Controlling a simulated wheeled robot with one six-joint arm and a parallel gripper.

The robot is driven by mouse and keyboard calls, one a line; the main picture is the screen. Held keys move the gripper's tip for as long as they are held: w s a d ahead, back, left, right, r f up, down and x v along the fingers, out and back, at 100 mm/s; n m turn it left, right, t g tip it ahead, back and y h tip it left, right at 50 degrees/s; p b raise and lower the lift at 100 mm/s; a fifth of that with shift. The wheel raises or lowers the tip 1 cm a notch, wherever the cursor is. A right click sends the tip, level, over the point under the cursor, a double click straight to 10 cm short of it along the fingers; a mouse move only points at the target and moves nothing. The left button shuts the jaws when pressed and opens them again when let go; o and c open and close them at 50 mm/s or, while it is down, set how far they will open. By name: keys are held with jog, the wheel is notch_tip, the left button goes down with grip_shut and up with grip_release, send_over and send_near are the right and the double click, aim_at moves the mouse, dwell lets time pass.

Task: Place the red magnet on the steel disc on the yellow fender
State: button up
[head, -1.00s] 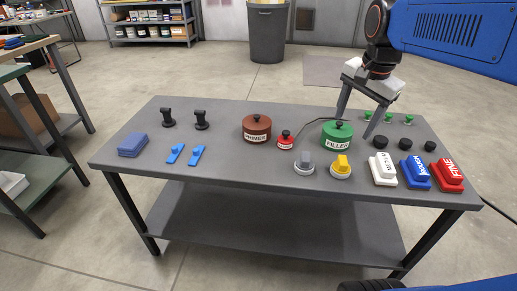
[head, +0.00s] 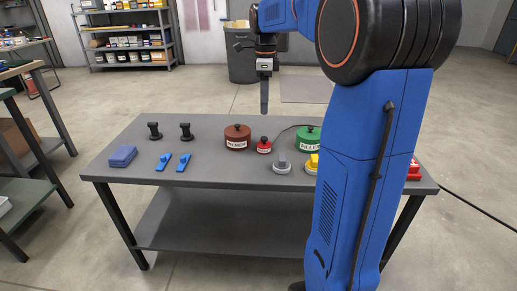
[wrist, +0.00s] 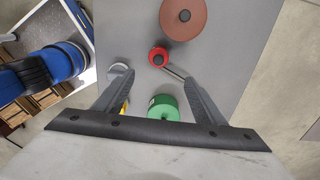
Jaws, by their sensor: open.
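A small round red piece with a black knob and a pale label, which fits the red magnet (head: 264,146), stands on the grey table between two larger tins. In the wrist view the red piece (wrist: 158,57) lies below and just beyond the gap between my fingertips. My gripper (head: 264,108) hangs above the back part of the table, pointing down, apart from the things there. The wrist view shows my gripper (wrist: 150,72) open, with nothing between its fingers. I cannot make out a yellow fender or a steel disc on it in any view.
The brown PRIMER tin (head: 237,138) stands left of the red piece and the green FILLER tin (head: 307,139) right. Grey-knobbed (head: 282,165) and yellow-knobbed (head: 313,161) pieces stand in front. My arm hides the table's right part.

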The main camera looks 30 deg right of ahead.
send_over(264, 137)
notch_tip(264, 137, down, 10)
jog(key=shift+d+r, duration=0.1)
jog(key=shift+s+f, duration=0.1)
jog(key=shift+f, duration=2.9)
jog(key=shift+c, duration=0.6)
jog(key=c, duration=1.4)
jog(key=shift+o, duration=0.2)
jog(key=shift+r, duration=5.1)
